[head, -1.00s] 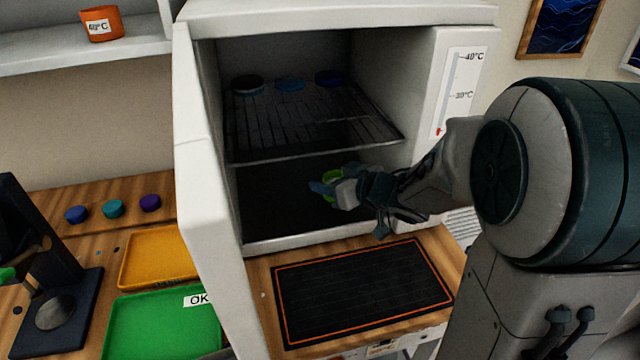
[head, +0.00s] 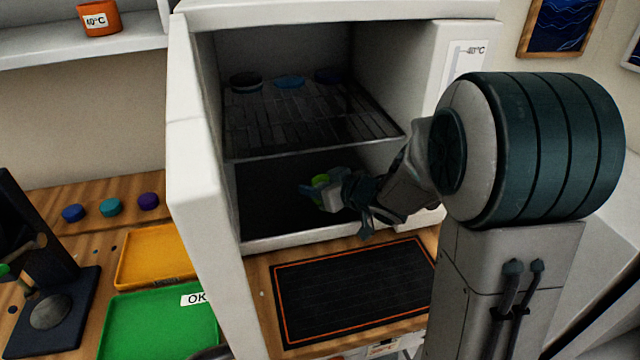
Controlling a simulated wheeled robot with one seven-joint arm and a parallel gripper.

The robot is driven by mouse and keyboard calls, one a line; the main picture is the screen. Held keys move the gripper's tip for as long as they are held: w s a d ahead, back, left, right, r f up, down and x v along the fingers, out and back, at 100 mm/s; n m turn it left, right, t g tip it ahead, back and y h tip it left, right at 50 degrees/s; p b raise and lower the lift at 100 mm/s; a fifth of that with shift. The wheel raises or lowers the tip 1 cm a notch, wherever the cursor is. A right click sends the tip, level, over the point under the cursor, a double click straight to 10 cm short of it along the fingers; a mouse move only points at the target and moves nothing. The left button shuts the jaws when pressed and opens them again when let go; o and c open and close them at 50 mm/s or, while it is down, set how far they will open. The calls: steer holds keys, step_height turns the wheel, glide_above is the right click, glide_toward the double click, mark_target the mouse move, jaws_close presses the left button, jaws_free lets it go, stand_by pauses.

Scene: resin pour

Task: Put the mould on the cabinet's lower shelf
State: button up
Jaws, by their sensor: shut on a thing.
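The cabinet (head: 190,150) stands open towards me, with a wire upper shelf (head: 290,125) and a dark lower shelf (head: 262,205) at its bottom. My gripper (head: 315,190) is inside the lower compartment, below the wire shelf. It is shut on a small green mould (head: 320,180), which shows only in part between the fingers. Whether the mould touches the lower shelf, I cannot tell.
Several round dark and blue moulds (head: 289,82) sit on the wire shelf above. A black mat with an orange border (head: 350,290) lies before the cabinet. Left are a yellow tray (head: 155,255), a green tray (head: 160,325) and coloured discs (head: 110,207). The lower shelf around my gripper looks clear.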

steer(key=o, duration=1)
steer(key=shift+r+p, duration=0.35)
steer(key=p+v, duration=0.1)
steer(key=v, duration=1.1)
steer(key=shift+p, duration=0.3)
